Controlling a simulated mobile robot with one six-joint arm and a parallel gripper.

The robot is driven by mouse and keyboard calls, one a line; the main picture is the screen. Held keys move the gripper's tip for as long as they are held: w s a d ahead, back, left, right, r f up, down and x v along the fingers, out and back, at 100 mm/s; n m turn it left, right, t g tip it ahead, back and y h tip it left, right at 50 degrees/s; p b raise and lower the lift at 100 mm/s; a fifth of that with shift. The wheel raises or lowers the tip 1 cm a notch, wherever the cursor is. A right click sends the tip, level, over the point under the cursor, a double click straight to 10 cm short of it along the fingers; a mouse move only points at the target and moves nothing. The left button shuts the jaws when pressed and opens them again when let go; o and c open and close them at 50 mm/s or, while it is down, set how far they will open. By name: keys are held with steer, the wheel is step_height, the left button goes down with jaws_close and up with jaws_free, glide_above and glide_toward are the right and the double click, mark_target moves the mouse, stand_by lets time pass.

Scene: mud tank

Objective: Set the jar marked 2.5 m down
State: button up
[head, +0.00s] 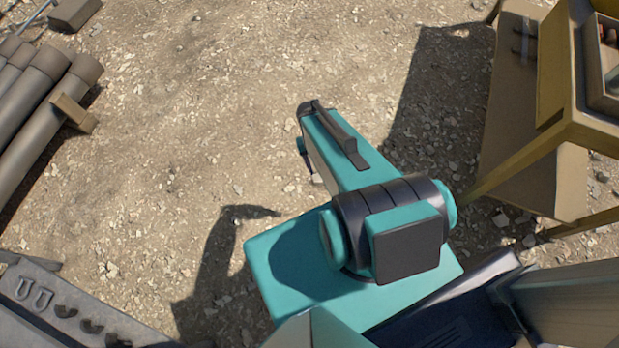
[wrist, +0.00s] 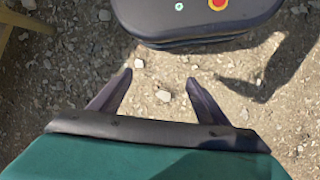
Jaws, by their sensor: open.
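My gripper (wrist: 158,78) shows in the wrist view with its two dark fingers spread apart. Nothing is between the fingers; bare stony ground lies below them. In the head view my teal arm covers the middle, and I cannot make out the gripper's fingers there. No jar marked 2.5 m can be made out in either view.
Long grey pipes (head: 32,85) lie at the left. A grey surface with shackles (head: 60,305) is at the lower left. A yellow-framed stand (head: 545,140) with an open box (head: 603,95) is at the right. The gravel ground (head: 220,110) between is mostly clear.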

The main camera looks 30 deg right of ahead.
steer(key=s+a+f+n+g+y, duration=0.1)
steer(key=s+a+f+n, duration=0.2)
steer(key=s+a, duration=0.5)
steer(key=shift+a+g, duration=0.4)
steer(key=shift+a, duration=0.45)
stand_by(0.5)
